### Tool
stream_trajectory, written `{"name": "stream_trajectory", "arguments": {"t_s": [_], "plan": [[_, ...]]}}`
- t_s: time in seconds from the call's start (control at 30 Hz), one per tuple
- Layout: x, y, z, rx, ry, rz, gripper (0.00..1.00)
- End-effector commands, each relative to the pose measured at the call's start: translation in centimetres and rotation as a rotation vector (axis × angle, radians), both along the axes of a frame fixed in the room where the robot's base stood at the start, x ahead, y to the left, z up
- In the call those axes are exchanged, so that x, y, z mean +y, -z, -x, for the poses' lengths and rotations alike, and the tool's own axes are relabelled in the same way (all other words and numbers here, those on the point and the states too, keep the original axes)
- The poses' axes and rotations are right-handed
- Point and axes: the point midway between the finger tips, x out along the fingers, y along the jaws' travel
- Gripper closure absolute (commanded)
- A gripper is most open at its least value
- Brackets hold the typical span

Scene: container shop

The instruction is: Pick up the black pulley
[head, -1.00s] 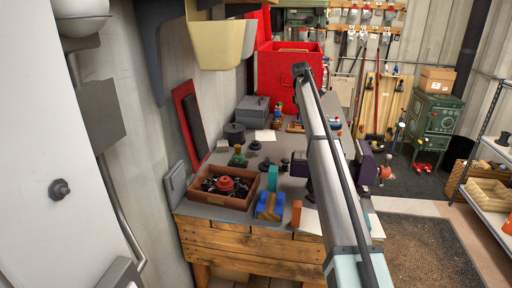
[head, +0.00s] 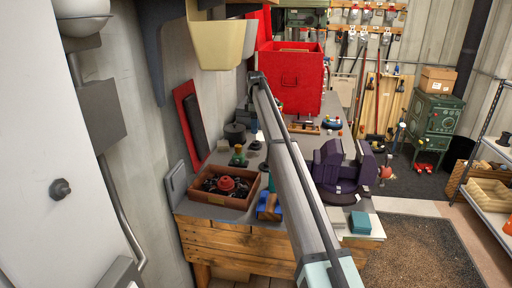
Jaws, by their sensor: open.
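Small black stepped pieces stand on the grey bench top (head: 217,160) in the head view. One (head: 256,145) is left of my arm, and another (head: 263,166) is close to the arm's edge. Either could be the black pulley; I cannot tell which at this size. More dark parts lie around a red stepped pulley (head: 227,184) in the brown wooden tray (head: 212,197). My arm crosses the bench from the lower right to its elbow near the red box. My gripper cannot be made out; the arm hides that area.
A purple vise (head: 337,172) stands right of my arm, with a teal block (head: 360,222) near the front edge. A blue block (head: 267,208) is beside the tray. A dark round pot (head: 235,133) and a large red box (head: 290,82) stand farther back.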

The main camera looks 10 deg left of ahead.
Motion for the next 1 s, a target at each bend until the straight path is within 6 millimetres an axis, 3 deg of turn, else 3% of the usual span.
{"name": "stream_trajectory", "arguments": {"t_s": [0.1, 0.37, 0.7, 1.0], "plan": [[-0.1, 1.7, 0.1, 0.001, 0.000, 0.001, 0.32], [-0.1, 3.0, 0.1, 0.000, 0.001, 0.000, 0.32], [-0.3, 7.0, 0.3, 0.000, 0.001, 0.001, 0.32], [-0.2, 7.4, 0.3, 0.000, 0.001, 0.000, 0.35]]}}
